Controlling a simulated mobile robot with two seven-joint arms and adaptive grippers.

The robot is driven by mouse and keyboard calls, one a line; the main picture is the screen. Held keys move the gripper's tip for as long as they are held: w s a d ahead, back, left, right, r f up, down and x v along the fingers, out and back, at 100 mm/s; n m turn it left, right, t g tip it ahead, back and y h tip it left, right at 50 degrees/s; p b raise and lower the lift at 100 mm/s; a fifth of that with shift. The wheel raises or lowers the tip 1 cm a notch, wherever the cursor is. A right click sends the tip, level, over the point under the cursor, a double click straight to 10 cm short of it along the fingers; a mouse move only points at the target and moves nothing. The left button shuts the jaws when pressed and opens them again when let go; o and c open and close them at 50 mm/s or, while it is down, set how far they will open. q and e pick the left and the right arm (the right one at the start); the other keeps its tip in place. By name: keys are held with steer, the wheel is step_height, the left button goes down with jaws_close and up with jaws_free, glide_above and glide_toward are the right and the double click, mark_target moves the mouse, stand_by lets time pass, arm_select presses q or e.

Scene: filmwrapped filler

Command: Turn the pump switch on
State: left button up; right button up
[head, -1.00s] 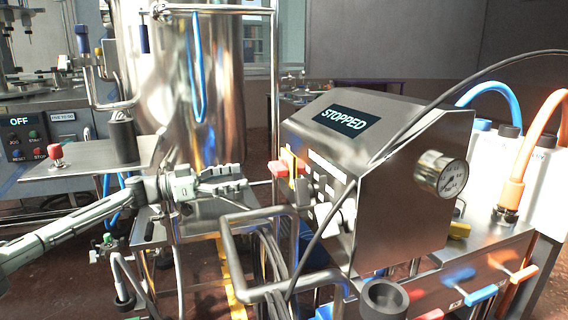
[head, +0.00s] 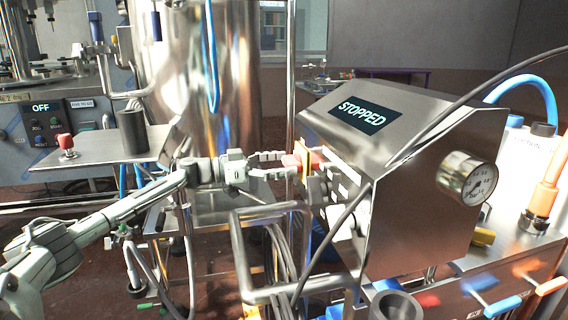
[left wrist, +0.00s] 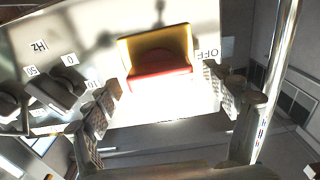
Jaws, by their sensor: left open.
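The pump switch is a red handle on a yellow base, on the side panel of the steel control box. The switch (head: 292,160) shows in the head view at the tip of my left gripper (head: 276,161). In the left wrist view the switch (left wrist: 158,60) sits upper centre, beside a label reading OFF (left wrist: 207,53). My left gripper (left wrist: 162,88) is open, with a finger on each side of the red handle; I cannot tell whether either touches it. The box's display (head: 362,114) reads STOPPED. My right gripper is not in view.
Black knobs (left wrist: 60,85) with number labels are on the same panel, left of the switch in the wrist view. A bent steel tube rail (head: 240,250) stands below the gripper. A dark cable crosses the box front. A steel tank (head: 180,90) stands behind.

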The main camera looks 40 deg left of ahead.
arm_select(q)
steer(key=shift+c, duration=0.3)
steer(key=c, duration=1.1)
steer(key=shift+o, duration=0.2)
